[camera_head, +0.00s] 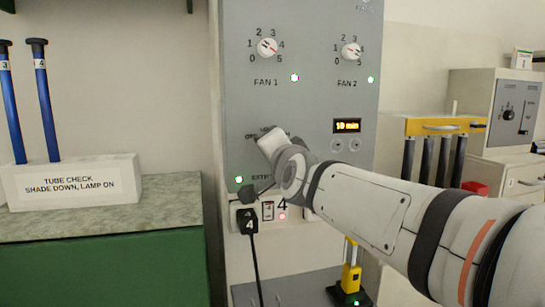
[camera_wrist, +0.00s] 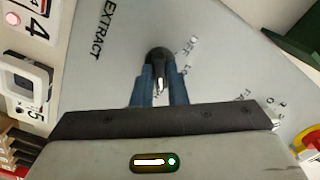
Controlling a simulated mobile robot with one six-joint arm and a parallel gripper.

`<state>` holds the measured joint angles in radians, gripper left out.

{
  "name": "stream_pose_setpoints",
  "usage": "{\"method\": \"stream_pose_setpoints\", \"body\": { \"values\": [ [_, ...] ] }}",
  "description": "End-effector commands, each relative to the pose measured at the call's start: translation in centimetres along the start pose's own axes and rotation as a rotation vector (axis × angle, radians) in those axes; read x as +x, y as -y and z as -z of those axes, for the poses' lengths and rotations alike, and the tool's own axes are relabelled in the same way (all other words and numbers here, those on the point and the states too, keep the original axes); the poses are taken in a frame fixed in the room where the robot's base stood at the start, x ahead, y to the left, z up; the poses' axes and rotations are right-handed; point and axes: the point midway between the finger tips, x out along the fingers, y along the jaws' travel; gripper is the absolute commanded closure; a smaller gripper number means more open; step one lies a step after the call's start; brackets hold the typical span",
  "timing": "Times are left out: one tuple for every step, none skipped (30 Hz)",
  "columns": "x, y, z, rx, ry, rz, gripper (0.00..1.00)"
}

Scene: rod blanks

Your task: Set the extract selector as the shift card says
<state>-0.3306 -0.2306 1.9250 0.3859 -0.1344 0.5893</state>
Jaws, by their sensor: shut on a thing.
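The extract selector (camera_wrist: 158,54) is a dark round knob with a pale pointer mark, on a grey panel beside the word EXTRACT. In the wrist view, the blue fingers of my gripper (camera_wrist: 159,86) are shut on it from both sides. Position labels starting with OFF show to the right of the knob, partly hidden and hard to read. I cannot tell exactly which label the pointer faces. In the head view, my arm hides the knob and part of its labels on the grey control panel (camera_head: 315,105). I cannot make out a shift card.
Above are the FAN 1 dial (camera_head: 267,47) and FAN 2 dial (camera_head: 351,50). A display (camera_head: 347,125) reads 10 min. A black plug (camera_head: 247,220) with a hanging cable sits below the panel. A white tube-check block (camera_head: 75,184) with blue tubes stands on the left bench.

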Motion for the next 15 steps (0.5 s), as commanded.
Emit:
{"method": "stream_pose_setpoints", "body": {
  "values": [
    [0.05, -0.37, -0.39, 0.020, 0.007, -0.005, 1.00],
    [0.05, -0.35, -0.38, 0.031, 0.007, -0.005, 1.00],
    [0.05, -0.34, -0.38, 0.043, 0.007, -0.006, 1.00],
    [0.05, -0.34, -0.38, 0.051, 0.008, -0.006, 1.00],
    [0.05, -0.33, -0.38, 0.059, 0.008, -0.006, 1.00],
    [0.05, -0.32, -0.37, 0.068, 0.008, -0.006, 1.00],
    [0.05, -0.32, -0.37, 0.074, 0.008, -0.006, 1.00],
    [0.05, -0.31, -0.38, 0.078, 0.008, -0.006, 1.00],
    [0.06, -0.31, -0.38, 0.083, 0.008, -0.006, 1.00],
    [0.06, -0.30, -0.38, 0.086, 0.008, -0.007, 1.00],
    [0.06, -0.29, -0.38, 0.088, 0.009, -0.007, 1.00],
    [0.06, -0.29, -0.38, 0.090, 0.009, -0.007, 1.00],
    [0.06, -0.28, -0.37, 0.091, 0.009, -0.007, 1.00],
    [0.06, -0.28, -0.37, 0.092, 0.009, -0.007, 1.00],
    [0.06, -0.27, -0.37, 0.092, 0.009, -0.007, 1.00]
  ]
}}
